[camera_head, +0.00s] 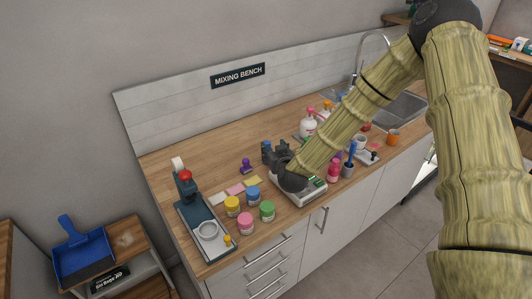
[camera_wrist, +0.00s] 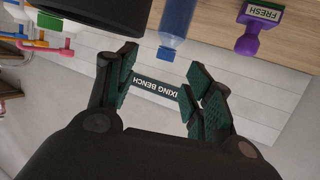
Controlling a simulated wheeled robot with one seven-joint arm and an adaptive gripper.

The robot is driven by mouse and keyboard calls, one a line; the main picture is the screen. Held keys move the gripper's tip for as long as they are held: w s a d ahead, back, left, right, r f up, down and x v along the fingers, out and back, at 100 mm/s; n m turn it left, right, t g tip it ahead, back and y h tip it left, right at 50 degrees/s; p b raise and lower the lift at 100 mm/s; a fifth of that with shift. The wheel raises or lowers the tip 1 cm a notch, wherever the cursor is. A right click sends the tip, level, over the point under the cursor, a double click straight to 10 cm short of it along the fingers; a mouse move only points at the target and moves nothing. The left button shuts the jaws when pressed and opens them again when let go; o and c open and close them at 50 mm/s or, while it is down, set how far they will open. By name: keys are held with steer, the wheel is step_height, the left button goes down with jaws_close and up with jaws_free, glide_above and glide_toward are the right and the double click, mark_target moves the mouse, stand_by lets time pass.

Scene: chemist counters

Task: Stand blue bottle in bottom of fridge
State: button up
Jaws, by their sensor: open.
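A translucent blue bottle (camera_wrist: 176,20) shows at the top of the wrist view, which is turned upside down. Its capped neck points down in the picture and its far end is cut off by the frame edge. It is against the wooden counter. My gripper (camera_wrist: 162,85) is open and empty, with its green-padded fingers spread below the bottle in the picture, apart from it. In the head view my gripper (camera_head: 275,153) is above the counter by a white scale. No fridge is clearly recognisable.
A purple stamp (camera_wrist: 250,34) stands near the bottle. The counter (camera_head: 165,165) holds several coloured jars, a press-like device (camera_head: 187,195) at left, and a white scale (camera_head: 300,192). A pink bottle (camera_head: 333,172) and sink (camera_head: 400,108) are right. The floor (camera_head: 385,235) in front is clear.

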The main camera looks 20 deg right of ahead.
mark_target(268, 145)
steer(key=p+x, duration=0.1)
steer(key=x, duration=0.1)
steer(key=p+x, duration=0.1)
steer(key=shift+w+a+f+p, duration=0.15)
steer(key=shift+w+a+p, duration=0.2)
steer(key=shift+a+p, duration=0.05)
steer(key=shift+p+x, duration=0.3)
steer(key=shift+x, duration=0.6)
steer(key=shift+f, duration=0.1)
steer(key=shift+s, duration=0.1)
jaws_close()
